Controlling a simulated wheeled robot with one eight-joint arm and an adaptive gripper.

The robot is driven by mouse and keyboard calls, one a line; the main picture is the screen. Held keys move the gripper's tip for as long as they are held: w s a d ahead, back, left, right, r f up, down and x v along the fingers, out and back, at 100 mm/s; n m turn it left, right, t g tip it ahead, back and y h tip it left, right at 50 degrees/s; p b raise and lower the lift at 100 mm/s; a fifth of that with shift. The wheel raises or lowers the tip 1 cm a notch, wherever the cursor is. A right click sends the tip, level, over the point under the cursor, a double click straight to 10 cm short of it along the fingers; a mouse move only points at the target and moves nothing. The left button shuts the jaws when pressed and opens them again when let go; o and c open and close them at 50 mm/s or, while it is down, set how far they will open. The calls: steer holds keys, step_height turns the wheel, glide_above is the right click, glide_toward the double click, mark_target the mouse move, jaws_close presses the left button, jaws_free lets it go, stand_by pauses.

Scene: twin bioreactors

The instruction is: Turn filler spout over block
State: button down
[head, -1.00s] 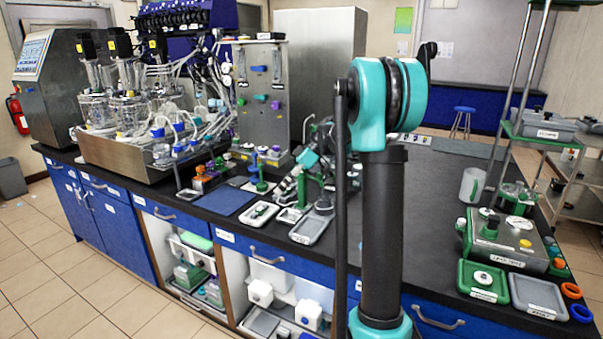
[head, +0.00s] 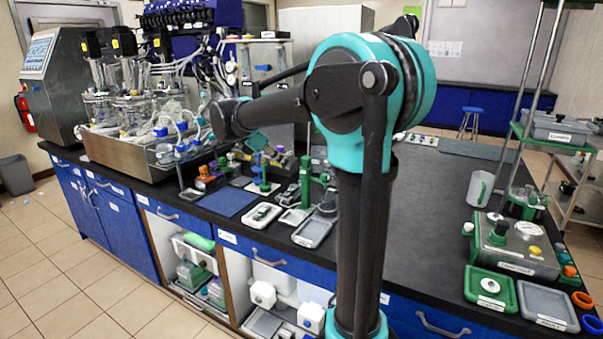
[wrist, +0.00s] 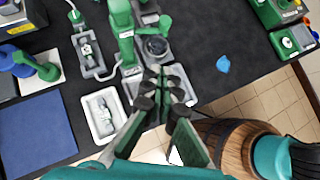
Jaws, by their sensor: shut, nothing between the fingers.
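A green upright stand (head: 308,182), which looks like the filler, stands near the bench's front edge in the head view. In the wrist view the green column (wrist: 121,25) rises close to the camera, at the upper middle. A dark round part (wrist: 156,46) sits just right of it. Whether the fingertips touch anything is unclear. In the head view my arm hides part of this area.
A white tray (wrist: 101,113) and a grey tray (wrist: 88,60) lie left of the fingers. A blue mat (wrist: 38,135) is farther left. A green and blue piece of equipment (wrist: 38,68) stands above it. Bare black bench (head: 430,210) lies right of my arm in the head view.

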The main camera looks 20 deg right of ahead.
glide_toward(322, 182)
step_height(322, 182, down, 4)
steer(key=shift+w+d+r, duration=0.15)
steer(key=shift+w+d, duration=0.05)
steer(key=shift+d, duration=0.7)
steer(key=shift+w+d+r, duration=0.1)
steer(key=shift+w+d, duration=0.1)
steer(key=shift+d, duration=0.65)
steer(key=shift+w+d+n+t, duration=0.15)
steer(key=shift+d+n+t, duration=0.55)
steer(key=shift+d, duration=0.4)
